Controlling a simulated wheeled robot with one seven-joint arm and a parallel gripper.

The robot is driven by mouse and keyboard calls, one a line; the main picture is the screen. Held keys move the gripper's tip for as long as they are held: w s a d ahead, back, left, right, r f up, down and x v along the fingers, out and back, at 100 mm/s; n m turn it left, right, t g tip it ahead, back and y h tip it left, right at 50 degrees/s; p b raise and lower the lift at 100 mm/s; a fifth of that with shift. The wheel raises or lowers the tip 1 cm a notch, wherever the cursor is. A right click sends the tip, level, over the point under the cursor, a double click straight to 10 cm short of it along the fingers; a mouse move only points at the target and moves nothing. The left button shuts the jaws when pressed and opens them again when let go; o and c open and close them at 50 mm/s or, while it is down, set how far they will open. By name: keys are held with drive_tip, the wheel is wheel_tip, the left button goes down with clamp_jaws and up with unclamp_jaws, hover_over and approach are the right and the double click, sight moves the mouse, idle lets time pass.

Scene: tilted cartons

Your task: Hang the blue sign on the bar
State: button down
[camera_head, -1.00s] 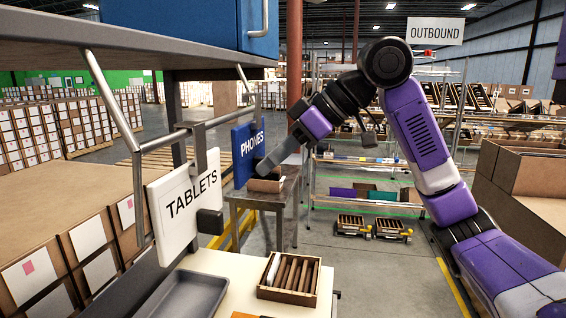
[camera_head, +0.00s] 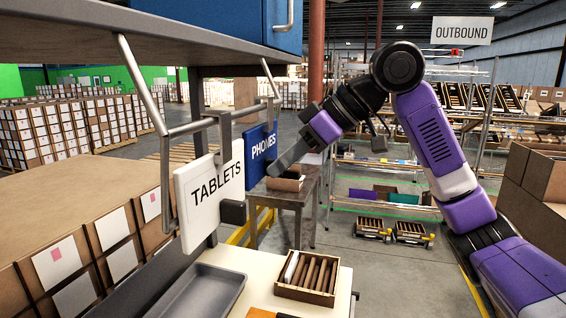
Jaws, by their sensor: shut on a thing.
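The blue sign (camera_head: 256,142), lettered PHONES, is upright just right of the white sign and close to the far end of the bar. The bar (camera_head: 190,127) runs away from the camera below the shelf, held by slanted rods. I cannot tell whether the blue sign touches the bar; its hook is not clearly visible.
A white TABLETS sign (camera_head: 207,196) hangs on the nearer part of the bar by a grey hook, with a black block (camera_head: 232,212) at its right edge. Below are a grey tray (camera_head: 205,292) and a wooden box (camera_head: 307,277). A shelf with a blue bin (camera_head: 240,20) is overhead.

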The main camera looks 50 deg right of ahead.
drive_tip(key=c, duration=1.4)
unclamp_jaws()
drive_tip(key=shift+o, duration=0.2)
drive_tip(key=b+v, duration=0.1)
drive_tip(key=v, duration=0.6)
drive_tip(key=shift+s+r, duration=0.25)
drive_tip(key=shift+s, duration=0.05)
drive_tip(key=shift+d, duration=0.1)
